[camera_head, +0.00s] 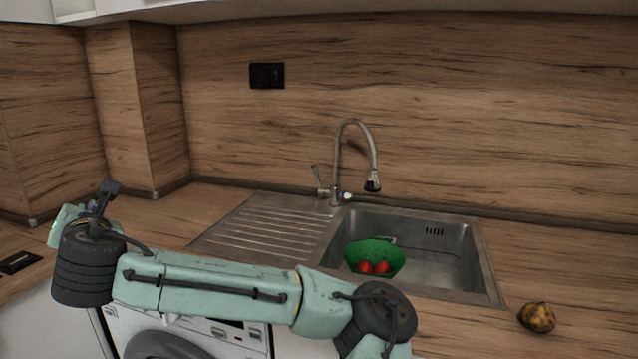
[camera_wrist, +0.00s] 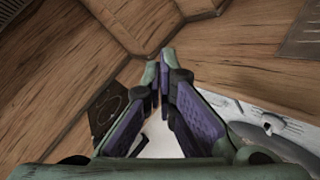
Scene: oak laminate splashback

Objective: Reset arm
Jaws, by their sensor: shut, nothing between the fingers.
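My arm stretches across the front of the counter in the head view, with its wrist end at the left. My gripper (camera_wrist: 162,62) shows in the wrist view with its two purple-padded fingers brought together at the tips. Nothing is held between them. It is above the counter corner, clear of any loose object. In the head view the gripper is only partly seen, small and behind my wrist.
A steel sink (camera_head: 455,262) with a drainer (camera_head: 262,228) and a tap (camera_head: 350,130) is in the counter. A green colander (camera_head: 372,250) with red items stands in the basin. A brown potato-like item (camera_head: 537,317) lies at the right. A washing machine (camera_head: 235,338) is below.

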